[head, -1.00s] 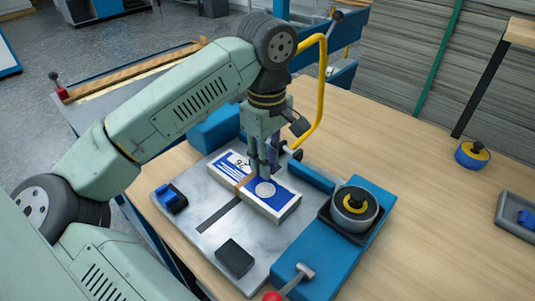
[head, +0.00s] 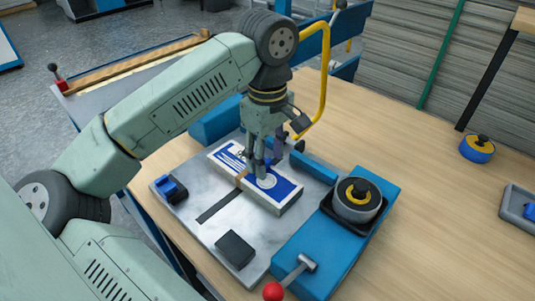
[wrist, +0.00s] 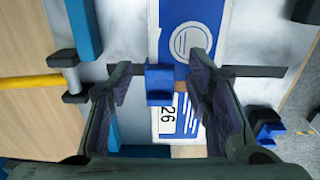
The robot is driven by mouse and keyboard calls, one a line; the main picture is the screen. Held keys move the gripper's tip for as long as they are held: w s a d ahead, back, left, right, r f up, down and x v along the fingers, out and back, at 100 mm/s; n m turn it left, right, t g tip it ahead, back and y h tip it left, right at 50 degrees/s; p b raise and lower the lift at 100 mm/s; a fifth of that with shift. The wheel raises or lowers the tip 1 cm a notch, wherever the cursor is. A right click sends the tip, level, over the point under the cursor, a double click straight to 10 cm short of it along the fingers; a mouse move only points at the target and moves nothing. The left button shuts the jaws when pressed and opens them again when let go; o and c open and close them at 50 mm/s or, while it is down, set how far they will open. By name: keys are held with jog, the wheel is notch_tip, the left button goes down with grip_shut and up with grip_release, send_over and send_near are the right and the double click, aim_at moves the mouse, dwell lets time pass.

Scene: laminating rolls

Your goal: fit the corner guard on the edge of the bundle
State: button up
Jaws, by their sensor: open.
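The bundle (head: 288,196) is a flat blue and white pack with a brown band across its middle. It lies on the grey metal plate (head: 205,225) and also shows in the wrist view (wrist: 205,30). A blue corner guard (wrist: 160,85) sits at the bundle's left long edge in the wrist view, beside the brown band. Whether it is fully seated cannot be told. My gripper (wrist: 160,75) is open, with one finger on each side of the guard and visible gaps. In the head view my gripper (head: 264,172) is low over the bundle and hides the guard.
A blue and black piece (head: 170,188) lies on the plate's left side, and a black block (head: 235,250) near its front.

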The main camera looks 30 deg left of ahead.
aim_at(268, 162)
notch_tip(268, 162, up, 12)
dwell(0.7)
